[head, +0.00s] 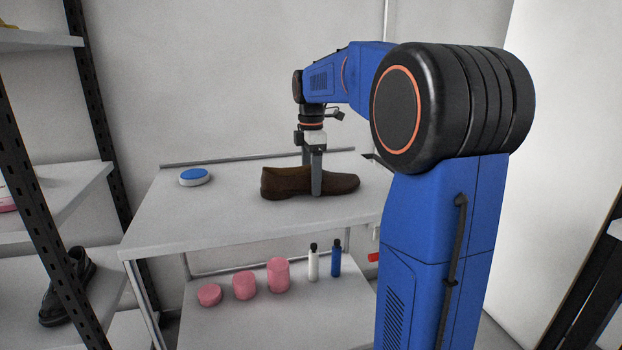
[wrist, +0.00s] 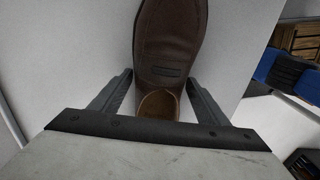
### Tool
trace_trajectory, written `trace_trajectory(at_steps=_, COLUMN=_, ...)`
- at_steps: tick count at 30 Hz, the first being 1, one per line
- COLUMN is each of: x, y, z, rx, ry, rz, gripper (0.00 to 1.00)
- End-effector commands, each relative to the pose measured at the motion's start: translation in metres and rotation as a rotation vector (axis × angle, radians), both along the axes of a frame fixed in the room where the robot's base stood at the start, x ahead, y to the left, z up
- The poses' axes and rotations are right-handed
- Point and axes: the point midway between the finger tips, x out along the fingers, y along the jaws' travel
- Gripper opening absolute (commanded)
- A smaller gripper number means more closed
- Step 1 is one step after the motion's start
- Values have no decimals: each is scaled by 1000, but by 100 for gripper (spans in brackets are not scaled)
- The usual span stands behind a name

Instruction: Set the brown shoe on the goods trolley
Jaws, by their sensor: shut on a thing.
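The brown shoe (head: 283,181) rests on, or just over, the top shelf of the white goods trolley (head: 225,222); a small gap cannot be ruled out. My gripper (head: 316,185) points straight down with its fingers on either side of the shoe, shut on its middle. In the wrist view the brown shoe (wrist: 171,40) lies between the two fingers of my gripper (wrist: 160,95), with its opening near the palm. The far finger is mostly hidden behind the shoe in the head view.
A white and blue round object (head: 194,177) sits on the top shelf at the left. Several pink cylinders (head: 244,286), a white bottle (head: 313,262) and a blue bottle (head: 336,259) stand on the lower shelf. A rack (head: 35,205) with a black shoe (head: 66,288) stands at the left.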

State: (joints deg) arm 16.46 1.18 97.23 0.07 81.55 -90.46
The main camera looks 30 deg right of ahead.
Motion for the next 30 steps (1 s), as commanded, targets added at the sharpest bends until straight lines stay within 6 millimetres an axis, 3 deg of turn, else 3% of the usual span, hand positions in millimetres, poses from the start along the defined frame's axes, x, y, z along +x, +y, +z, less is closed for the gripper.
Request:
trace_trajectory(at_steps=4, x=0, y=0, z=-1, rx=0, ry=0, rz=0, gripper=35)
trace_trajectory(at_steps=5, x=0, y=0, z=-2, rx=0, ry=0, rz=0, gripper=71)
trace_trajectory(at_steps=7, x=0, y=0, z=-2, rx=0, ry=0, rz=0, gripper=87)
trace_trajectory(at_steps=20, x=0, y=0, z=6, rx=0, ry=-1, rz=0, gripper=87)
trace_trajectory(at_steps=30, x=1, y=0, z=66, rx=-1, ry=-3, rz=0, gripper=87)
